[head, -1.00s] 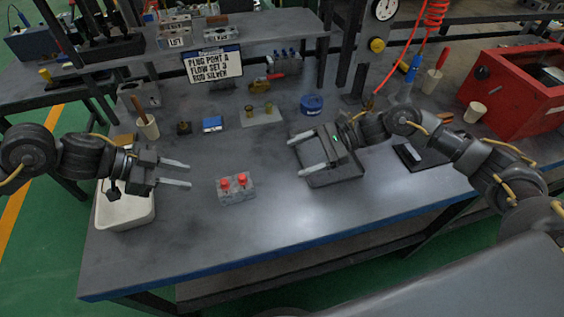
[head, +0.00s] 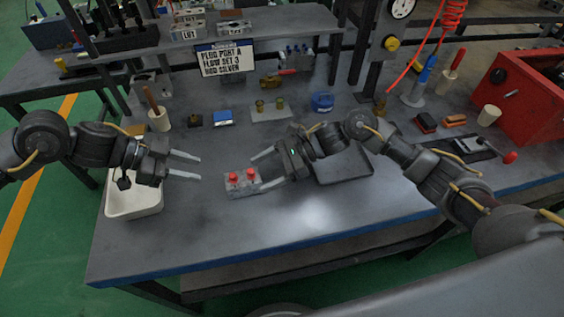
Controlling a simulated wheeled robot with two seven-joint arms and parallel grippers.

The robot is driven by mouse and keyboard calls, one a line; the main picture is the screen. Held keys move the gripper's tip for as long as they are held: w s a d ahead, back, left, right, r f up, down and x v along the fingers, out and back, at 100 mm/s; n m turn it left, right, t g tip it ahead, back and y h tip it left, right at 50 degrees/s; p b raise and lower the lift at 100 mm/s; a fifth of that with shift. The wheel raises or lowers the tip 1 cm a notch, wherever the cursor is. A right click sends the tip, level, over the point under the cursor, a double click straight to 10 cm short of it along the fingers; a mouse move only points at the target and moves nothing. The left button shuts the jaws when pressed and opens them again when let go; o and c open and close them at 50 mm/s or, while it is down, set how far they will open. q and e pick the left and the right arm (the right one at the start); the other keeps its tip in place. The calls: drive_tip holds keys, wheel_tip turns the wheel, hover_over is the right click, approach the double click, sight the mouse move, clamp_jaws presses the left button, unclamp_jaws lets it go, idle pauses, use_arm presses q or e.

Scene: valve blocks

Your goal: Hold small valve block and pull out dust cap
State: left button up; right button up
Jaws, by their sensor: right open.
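The small valve block (head: 243,187) is a grey block lying on the bench near its front middle. Two red dust caps (head: 234,177) and (head: 250,174) stand on its top. My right gripper (head: 257,174) is open at the block's right end, with one fingertip behind the block and the other by its right front corner. I cannot tell whether they touch it. My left gripper (head: 200,168) is open and empty to the left of the block, its fingers pointing right, with a gap between them and the block.
A white bin (head: 150,207) is under my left gripper at the bench's left edge. A dark tray (head: 346,176) lies right of my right gripper. Behind stand a sign (head: 225,62), a plate with brass fittings (head: 270,115) and a blue ring-shaped item (head: 322,102). The front middle is clear.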

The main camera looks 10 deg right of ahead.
sight(253, 178)
drive_tip(key=shift+x, duration=1.9)
drive_tip(key=shift+c, duration=0.2)
drive_tip(key=c, duration=1.4)
